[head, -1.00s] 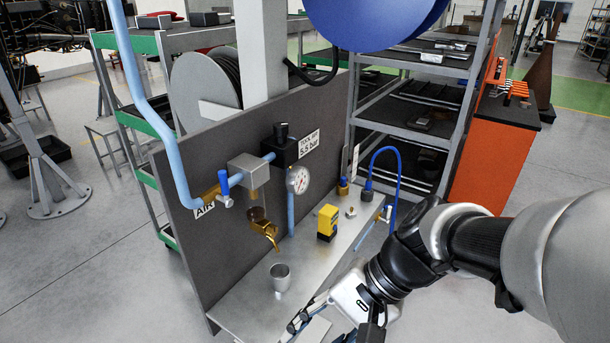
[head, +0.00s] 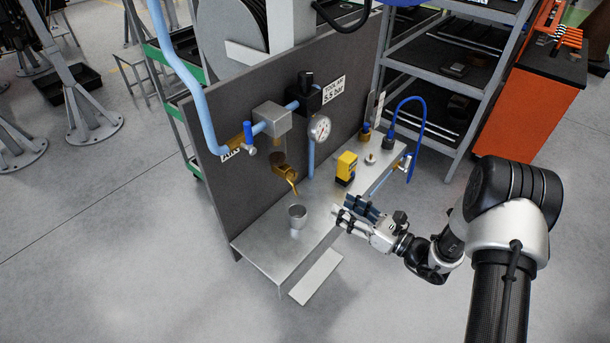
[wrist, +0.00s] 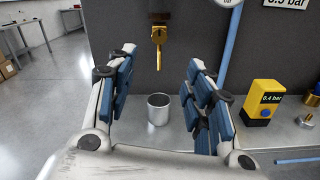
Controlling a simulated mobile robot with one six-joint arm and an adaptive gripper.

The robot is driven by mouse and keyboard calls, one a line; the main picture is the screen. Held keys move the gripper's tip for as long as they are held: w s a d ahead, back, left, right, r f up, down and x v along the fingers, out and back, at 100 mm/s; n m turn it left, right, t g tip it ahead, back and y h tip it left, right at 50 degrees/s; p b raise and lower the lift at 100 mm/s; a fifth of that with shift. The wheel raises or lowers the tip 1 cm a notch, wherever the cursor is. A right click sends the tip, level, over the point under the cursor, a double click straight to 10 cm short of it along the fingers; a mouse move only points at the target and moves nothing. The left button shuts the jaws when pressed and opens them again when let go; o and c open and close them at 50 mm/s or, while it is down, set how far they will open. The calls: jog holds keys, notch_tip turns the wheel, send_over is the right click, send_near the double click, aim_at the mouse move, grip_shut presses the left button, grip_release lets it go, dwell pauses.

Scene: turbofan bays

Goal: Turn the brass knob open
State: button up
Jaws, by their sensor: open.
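The brass knob (head: 285,171) is on a brass tap fixed to the dark upright panel, with its spout pointing down. The brass tap's knob also shows in the wrist view (wrist: 158,34), top centre, beyond my fingers. A small metal cup (head: 297,219) stands on the shelf under the spout; the cup is also between the fingers in the wrist view (wrist: 159,112). My gripper (head: 343,206) is open and empty, to the right of the cup and lower than the knob, apart from both. Its padded fingers show left and right in the wrist view (wrist: 154,72).
A yellow gauge box (head: 346,168) stands on the metal shelf (head: 265,247) behind my gripper. A blue hose (head: 405,101) arches at the shelf's right. A blue-handled valve (head: 248,135) and a dial gauge (head: 319,128) are above.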

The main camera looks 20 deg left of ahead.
aim_at(294, 178)
jog(key=b+x, duration=0.1)
jog(key=x, duration=1.6)
jog(key=shift+a, duration=0.2)
jog(key=c, duration=1.1)
